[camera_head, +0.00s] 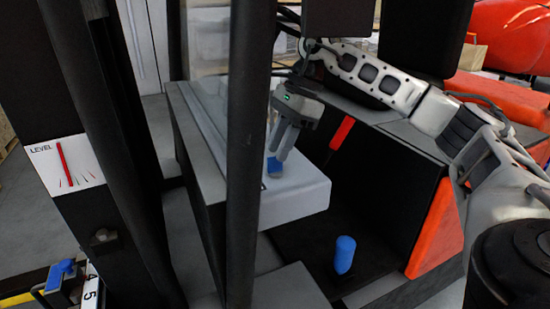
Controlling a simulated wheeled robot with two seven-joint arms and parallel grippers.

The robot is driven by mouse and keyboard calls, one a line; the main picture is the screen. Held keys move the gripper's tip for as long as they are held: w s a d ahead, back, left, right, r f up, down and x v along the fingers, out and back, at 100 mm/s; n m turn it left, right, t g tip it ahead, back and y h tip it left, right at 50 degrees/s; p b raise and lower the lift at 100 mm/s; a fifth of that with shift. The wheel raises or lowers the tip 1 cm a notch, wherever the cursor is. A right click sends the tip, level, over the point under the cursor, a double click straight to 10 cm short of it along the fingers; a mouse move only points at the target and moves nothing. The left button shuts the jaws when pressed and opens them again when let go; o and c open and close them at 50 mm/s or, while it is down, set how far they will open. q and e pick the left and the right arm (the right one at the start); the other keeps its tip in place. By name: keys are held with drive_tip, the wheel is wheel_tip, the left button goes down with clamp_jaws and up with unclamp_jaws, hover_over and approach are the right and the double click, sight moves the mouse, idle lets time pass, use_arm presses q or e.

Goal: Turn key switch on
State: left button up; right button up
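My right gripper (281,152) reaches in from the right and points down at a white box. A small blue knob (273,168), which may be the key switch, stands on top of this white box (300,198). The fingertips are right at the blue knob and overlap it in the picture. I cannot tell whether they touch it or are shut on it. The key's turn position is too small to read. My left gripper is not in view.
Dark vertical posts (250,150) stand in front, left of the white box. A blue upright handle (345,254) rises from the dark floor area below. An orange-red panel (436,232) is at right. A LEVEL gauge (66,165) and another blue-topped control (60,271) are at left.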

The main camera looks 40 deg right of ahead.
sight(275, 165)
drive_tip(key=shift+x, duration=1.6)
clamp_jaws()
